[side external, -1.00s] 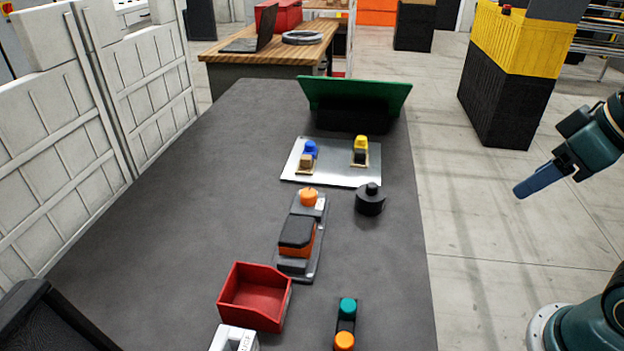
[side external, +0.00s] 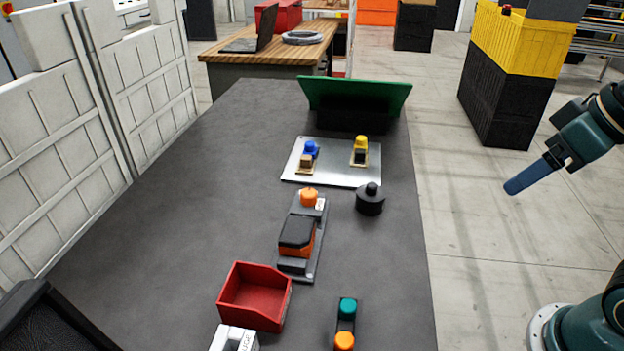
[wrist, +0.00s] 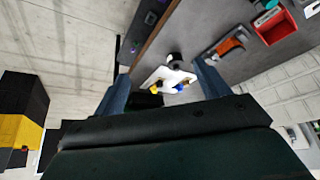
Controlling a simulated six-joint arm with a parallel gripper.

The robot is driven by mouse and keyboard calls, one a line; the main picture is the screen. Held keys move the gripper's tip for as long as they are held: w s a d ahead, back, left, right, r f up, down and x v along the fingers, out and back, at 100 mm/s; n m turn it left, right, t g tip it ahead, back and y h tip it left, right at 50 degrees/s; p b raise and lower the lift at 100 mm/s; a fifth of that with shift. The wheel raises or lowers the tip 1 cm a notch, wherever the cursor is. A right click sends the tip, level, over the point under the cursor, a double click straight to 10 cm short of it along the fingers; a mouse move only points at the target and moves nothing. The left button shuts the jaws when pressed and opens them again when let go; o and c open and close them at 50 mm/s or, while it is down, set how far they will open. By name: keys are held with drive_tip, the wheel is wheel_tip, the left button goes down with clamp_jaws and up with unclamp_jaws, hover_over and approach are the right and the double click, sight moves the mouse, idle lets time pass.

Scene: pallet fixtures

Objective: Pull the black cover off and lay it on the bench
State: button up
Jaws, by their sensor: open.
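A black cover (side external: 297,231) sits on top of an orange block (side external: 310,250), on a grey fixture plate (side external: 310,273) near the middle of the bench (side external: 190,235). The orange block also shows in the wrist view (wrist: 231,45), at the upper right. My gripper (side external: 511,188) is in the air beyond the bench's right edge, well away from the cover. In the wrist view my gripper (wrist: 163,90) has its two blue fingers spread wide, with nothing held between them.
An orange knob (side external: 308,197) stands at the plate's far end. A black round knobbed piece (side external: 370,200) stands to the right. A metal plate with clamps (side external: 340,177), a red bin (side external: 254,298) and a button box (side external: 345,326) are also on the bench. The bench's left side is clear.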

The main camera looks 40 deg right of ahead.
drive_tip(key=w+a+r+m+g, duration=0.1)
drive_tip(key=w+a+r+m, duration=0.15)
drive_tip(key=w, duration=0.45)
drive_tip(key=m+g, duration=0.4)
drive_tip(key=m, duration=0.2)
hover_over(298, 227)
wheel_tip(298, 227, down, 6)
drive_tip(key=shift+f, duration=0.2)
drive_tip(key=shift+f, duration=6.7)
drive_tip(key=shift+c, duration=0.2)
